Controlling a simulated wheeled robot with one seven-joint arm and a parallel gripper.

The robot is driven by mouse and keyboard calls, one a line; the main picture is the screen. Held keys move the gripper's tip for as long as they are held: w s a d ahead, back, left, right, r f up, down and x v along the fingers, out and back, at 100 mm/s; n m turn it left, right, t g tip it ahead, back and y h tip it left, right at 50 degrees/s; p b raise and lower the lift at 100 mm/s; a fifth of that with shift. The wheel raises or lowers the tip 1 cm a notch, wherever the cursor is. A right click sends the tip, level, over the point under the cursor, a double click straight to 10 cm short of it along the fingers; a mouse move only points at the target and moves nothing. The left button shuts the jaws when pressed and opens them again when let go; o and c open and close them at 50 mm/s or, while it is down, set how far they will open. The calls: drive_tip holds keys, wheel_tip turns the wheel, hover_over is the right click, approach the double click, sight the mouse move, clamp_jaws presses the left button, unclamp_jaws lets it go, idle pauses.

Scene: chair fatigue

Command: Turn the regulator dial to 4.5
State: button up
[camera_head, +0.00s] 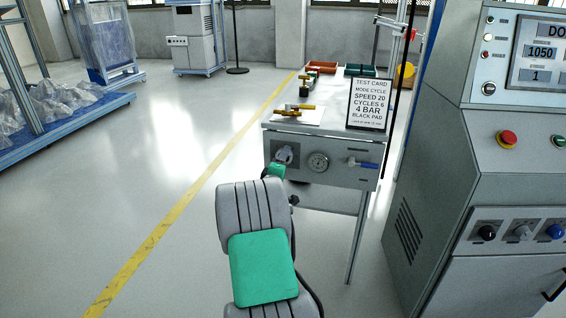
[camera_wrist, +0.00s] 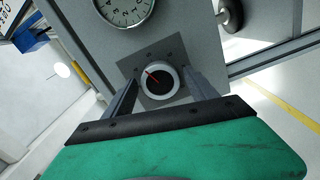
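The regulator dial (camera_wrist: 159,84) is a round knob with a pale rim, dark centre and red pointer. It sits on a square grey plate in the wrist view. The pointer is toward the upper left; the scale marks around it are too small to read. My gripper (camera_wrist: 160,78) is open, with one finger on each side of the dial; contact is unclear. The dial (camera_head: 285,152) is also on the bench front in the head view, partly covered by my gripper. A round gauge (camera_wrist: 124,8) is beside it, cut by the top edge; the head view shows the gauge (camera_head: 318,162) whole.
A blue-handled valve (camera_head: 363,164) sits right of the gauge. A control cabinet (camera_head: 430,190) stands close at right. Floor at left is open.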

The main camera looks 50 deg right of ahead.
drive_tip(key=shift+o, duration=0.6)
drive_tip(key=shift+w, duration=0.1)
drive_tip(key=shift+a+r, duration=0.1)
drive_tip(key=shift+a, duration=0.05)
drive_tip(key=p+v, duration=0.1)
drive_tip(key=v, duration=0.6)
drive_tip(key=shift+s+a, duration=0.25)
drive_tip(key=shift+a, duration=0.05)
